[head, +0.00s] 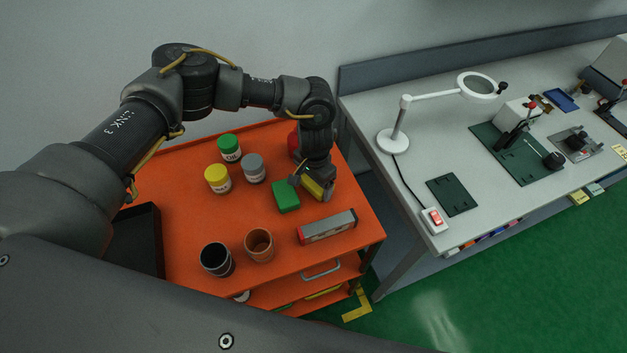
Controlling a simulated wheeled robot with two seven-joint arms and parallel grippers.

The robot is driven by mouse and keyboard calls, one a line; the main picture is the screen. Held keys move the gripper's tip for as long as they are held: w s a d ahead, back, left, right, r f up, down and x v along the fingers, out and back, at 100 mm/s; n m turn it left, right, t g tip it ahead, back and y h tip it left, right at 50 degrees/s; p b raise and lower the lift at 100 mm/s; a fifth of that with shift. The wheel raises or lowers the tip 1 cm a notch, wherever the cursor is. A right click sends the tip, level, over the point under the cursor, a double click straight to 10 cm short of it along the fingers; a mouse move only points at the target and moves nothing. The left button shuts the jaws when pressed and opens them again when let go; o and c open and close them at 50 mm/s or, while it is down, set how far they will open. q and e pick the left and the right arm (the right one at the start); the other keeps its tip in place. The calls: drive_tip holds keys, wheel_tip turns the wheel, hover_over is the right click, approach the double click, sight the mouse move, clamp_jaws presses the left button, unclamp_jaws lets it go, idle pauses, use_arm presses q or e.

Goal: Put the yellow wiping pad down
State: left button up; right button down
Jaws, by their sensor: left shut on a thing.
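The yellow wiping pad (313,188) is between the fingers of my left gripper (313,186), over the orange cart top (205,250). The gripper is shut on the pad and points down. Part of the pad is hidden by the fingers, and I cannot tell whether it touches the cart top. A green block or pad (286,196) lies on the cart just left of the gripper. My right gripper is not in view.
Jars with green (229,143), yellow (216,173) and grey (253,161) lids stand left of the gripper. A black cup (216,259), a brown cup (260,245) and a grey box (327,227) stand nearer. A grey workbench (400,172) with a lamp (394,140) is at right.

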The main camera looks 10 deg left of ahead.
use_arm(q)
drive_tip(key=shift+f, duration=0.45)
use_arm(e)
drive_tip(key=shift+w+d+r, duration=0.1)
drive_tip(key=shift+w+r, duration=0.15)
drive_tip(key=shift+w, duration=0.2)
use_arm(q)
drive_tip(key=shift+f, duration=0.1)
